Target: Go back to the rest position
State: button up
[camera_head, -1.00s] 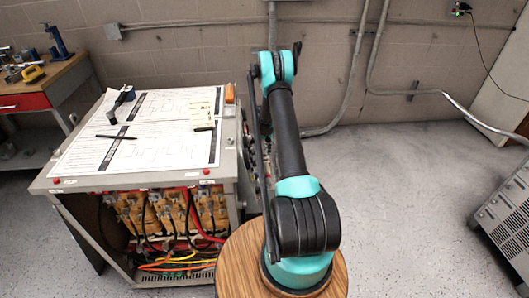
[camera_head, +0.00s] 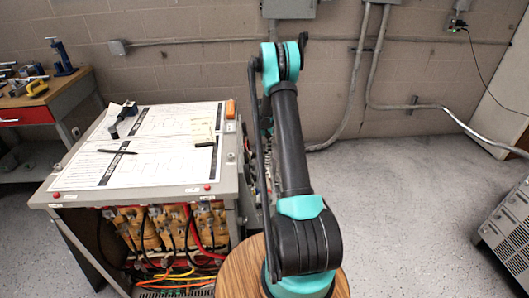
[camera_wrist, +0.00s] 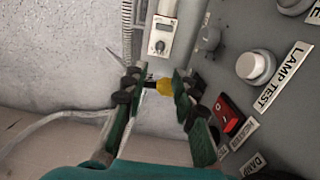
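My gripper (camera_wrist: 155,88) has two green fingers with dark pads in the wrist view. The fingers stand apart with a gap between them. A small yellow piece (camera_wrist: 163,87) shows in that gap, nearer the right finger; it appears to lie beyond the fingertips, and I see no grip on it. In the head view my arm rises from its round wooden-topped base, and my gripper is hidden behind the arm and the cabinet side.
A grey panel with a red switch (camera_wrist: 228,117) and a "LAMP TEST" label (camera_wrist: 283,77) is close right of the fingers. The transformer cabinet (camera_head: 228,170) stands left of my arm.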

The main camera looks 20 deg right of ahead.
jog(key=s+a+r+n+t, duration=0.1)
jog(key=s+a+r, duration=0.3)
jog(key=s+r, duration=0.5)
jog(key=s+a+r+t, duration=0.1)
jog(key=s+a+r, duration=0.3)
jog(key=s+r, duration=0.45)
jog(key=s+a+t, duration=0.1)
jog(key=s+a, duration=0.1)
jog(key=s, duration=1)
jog(key=s+a+n+t, duration=0.1)
jog(key=s+a, duration=0.1)
jog(key=s, duration=1.1)
jog(key=shift+a+r, duration=0.35)
